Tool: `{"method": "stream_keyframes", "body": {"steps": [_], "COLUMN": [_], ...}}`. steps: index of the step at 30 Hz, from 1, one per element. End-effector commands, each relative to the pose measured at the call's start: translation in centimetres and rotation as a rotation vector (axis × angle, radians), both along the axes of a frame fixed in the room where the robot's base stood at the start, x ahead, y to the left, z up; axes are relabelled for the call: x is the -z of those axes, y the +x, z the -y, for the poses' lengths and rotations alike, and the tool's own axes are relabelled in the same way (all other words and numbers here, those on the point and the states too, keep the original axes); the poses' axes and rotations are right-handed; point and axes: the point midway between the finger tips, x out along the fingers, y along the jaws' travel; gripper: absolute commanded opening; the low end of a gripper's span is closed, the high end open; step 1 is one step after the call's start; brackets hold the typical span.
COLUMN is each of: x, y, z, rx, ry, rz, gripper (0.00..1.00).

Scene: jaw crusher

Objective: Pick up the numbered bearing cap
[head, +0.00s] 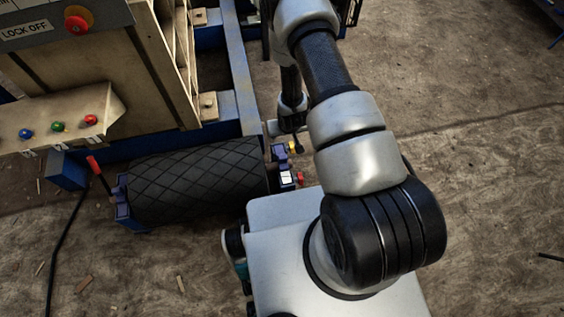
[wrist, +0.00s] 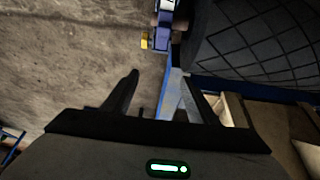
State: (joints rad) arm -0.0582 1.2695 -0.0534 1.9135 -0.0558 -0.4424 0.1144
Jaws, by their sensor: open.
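A purple-blue bearing cap with a white label (head: 287,178) sits at the right end of the black ribbed roller. The number on the label is too small to read. In the wrist view a purple-blue block (wrist: 164,40), apparently the same bearing end, shows at the top beside the roller. My gripper (wrist: 160,77) is open, with its two dark fingers apart and nothing held between them. The block lies beyond the fingertips, apart from them. In the head view my arm partly hides the gripper, just behind the bearing end.
The roller (head: 198,180) lies along the blue frame (head: 241,85), with a red-handled lever (head: 97,172) at its left end. A yellow part (wrist: 146,40) sticks out beside the block. A button panel (head: 60,128) stands at left. Open dirt floor (head: 490,150) lies to the right.

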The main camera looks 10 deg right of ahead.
Motion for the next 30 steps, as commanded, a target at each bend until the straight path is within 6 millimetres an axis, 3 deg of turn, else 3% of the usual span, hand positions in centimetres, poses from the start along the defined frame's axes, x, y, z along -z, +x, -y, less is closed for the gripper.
{"method": "stream_keyframes", "body": {"steps": [1, 3, 8, 21, 30], "x": [3.1, 5.3, 8.0, 16.4, 18.9], "y": [-1.3, -2.3, -3.3, -0.1, 1.1], "z": [0.0, 0.0, 0.0, 0.0, 0.0], "rx": [-0.003, -0.005, -0.007, -0.007, -0.007], "ry": [0.000, 0.002, 0.005, 0.005, 0.005], "rz": [-0.010, -0.009, -0.007, -0.008, -0.009], "gripper": [0.53, 0.53, 0.53, 0.53, 0.53]}}
